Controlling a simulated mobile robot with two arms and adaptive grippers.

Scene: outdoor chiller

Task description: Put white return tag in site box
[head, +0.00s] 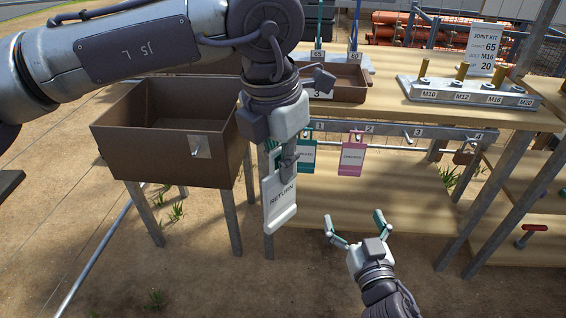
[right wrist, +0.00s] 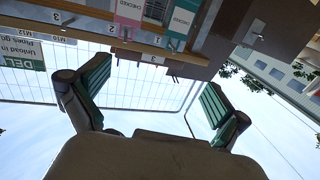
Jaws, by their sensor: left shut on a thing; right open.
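My left gripper (head: 288,160) is shut on the white return tag (head: 281,200), which hangs tilted below the fingers with the word RETURN showing. The brown site box (head: 168,158) stands open on legs at the left of the head view, and its visible inside looks empty. The tag is to the right of the box and outside it, in front of the bench. My right gripper (head: 354,229) is open and empty, low in front of the bench. Its spread fingers also show in the right wrist view (right wrist: 148,105). The left fingertips are partly hidden behind the tag's upper end.
A teal tag (head: 306,154) and a pink tag (head: 352,158) hang on the numbered rail. The bench top holds a brown tray (head: 350,84), a grey block with brass pins (head: 468,94) and a joint kit sign (head: 484,50). Metal legs stand under the box and bench.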

